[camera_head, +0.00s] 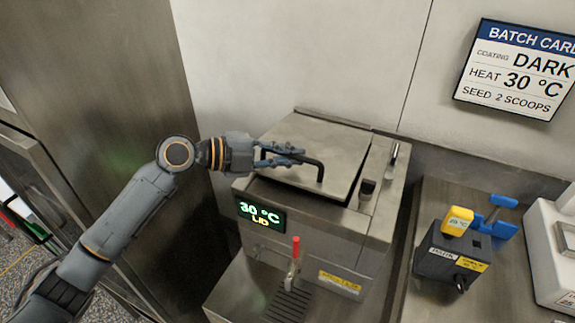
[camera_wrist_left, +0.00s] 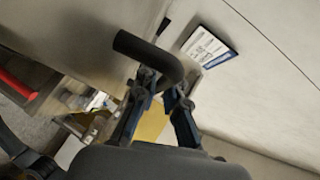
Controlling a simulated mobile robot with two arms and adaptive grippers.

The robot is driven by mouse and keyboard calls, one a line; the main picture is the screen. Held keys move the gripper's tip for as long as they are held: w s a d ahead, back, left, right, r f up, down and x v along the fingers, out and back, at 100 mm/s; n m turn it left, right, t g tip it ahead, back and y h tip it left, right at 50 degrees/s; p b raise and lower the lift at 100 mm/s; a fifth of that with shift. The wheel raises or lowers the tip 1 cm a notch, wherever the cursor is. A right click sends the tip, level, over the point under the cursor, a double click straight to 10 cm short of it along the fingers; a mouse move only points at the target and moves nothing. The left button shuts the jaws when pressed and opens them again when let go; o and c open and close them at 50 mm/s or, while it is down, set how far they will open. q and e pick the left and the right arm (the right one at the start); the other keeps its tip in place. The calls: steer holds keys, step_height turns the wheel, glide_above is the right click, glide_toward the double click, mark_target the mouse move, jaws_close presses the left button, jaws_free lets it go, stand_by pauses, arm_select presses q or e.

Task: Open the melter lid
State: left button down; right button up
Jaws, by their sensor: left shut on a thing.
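The melter (camera_head: 330,235) is a steel box with a flat lid (camera_head: 318,138) on top. A dark gap shows along the lid's right and front edges, so it looks slightly raised at the front. A black bent handle (camera_head: 319,172) stands on the lid near its front. My left gripper (camera_head: 300,156) comes in from the left and is shut on this handle. In the left wrist view, the handle (camera_wrist_left: 140,48) curves between the fingertips of my left gripper (camera_wrist_left: 163,85). My right gripper is not in view.
A display (camera_head: 260,214) on the melter's front reads 30 °C and LID. A red-handled tap (camera_head: 294,262) stands below it. A black box with a yellow part (camera_head: 450,250) sits on the right counter. A batch card (camera_head: 520,70) hangs on the wall behind.

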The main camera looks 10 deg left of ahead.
arm_select(q)
steer(key=w+d+r+n+g+y+p, duration=0.1)
steer(key=w+r+p, duration=0.4)
steer(key=r, duration=0.7)
steer(key=shift+w+d+n+g+y, duration=0.35)
steer(key=shift+w+d, duration=0.2)
steer(key=shift+w, duration=0.3)
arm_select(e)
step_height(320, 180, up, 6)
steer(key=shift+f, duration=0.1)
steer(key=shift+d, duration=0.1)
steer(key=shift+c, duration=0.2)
